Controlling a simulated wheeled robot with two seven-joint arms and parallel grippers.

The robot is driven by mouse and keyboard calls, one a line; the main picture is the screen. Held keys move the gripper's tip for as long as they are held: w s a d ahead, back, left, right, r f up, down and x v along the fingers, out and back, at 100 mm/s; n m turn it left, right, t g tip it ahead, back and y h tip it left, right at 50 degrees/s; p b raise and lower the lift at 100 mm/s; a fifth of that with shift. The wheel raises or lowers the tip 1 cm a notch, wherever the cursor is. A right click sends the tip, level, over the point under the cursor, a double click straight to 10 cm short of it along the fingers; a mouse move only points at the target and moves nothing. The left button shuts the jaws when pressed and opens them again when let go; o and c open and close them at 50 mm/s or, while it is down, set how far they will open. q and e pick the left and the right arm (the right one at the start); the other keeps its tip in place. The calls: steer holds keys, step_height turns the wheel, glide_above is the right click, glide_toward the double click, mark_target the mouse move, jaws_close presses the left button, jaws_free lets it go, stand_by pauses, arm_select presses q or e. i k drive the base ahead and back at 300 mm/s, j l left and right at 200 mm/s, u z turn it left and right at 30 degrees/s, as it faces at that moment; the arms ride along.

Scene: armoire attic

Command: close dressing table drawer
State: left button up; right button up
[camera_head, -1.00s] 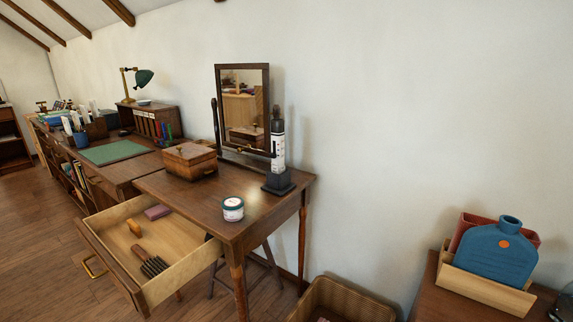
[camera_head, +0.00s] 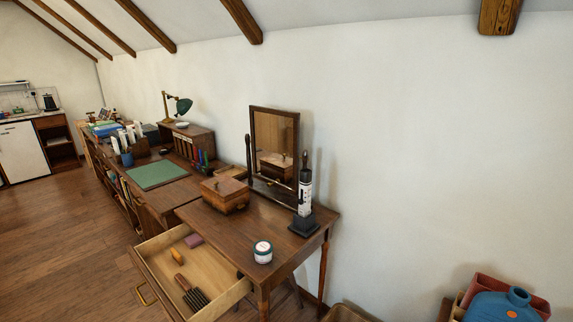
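The dressing table (camera_head: 236,222) stands against the white wall in the middle of the head view. Its drawer (camera_head: 220,305) is pulled well out toward the lower left, with a brass handle (camera_head: 145,294) on its front. Inside the drawer lie a dark-bristled brush (camera_head: 190,293), a small orange-brown item (camera_head: 177,256) and a pinkish block (camera_head: 194,240). Neither of my grippers is in view.
A desk with a green mat (camera_head: 157,174) adjoins at left. Wooden floor (camera_head: 60,235) is clear at left.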

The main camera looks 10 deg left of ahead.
mark_target(203, 267)
steer(key=j+u, duration=0.1)
steer(key=u, duration=1.2)
steer(key=i+l, duration=0.05)
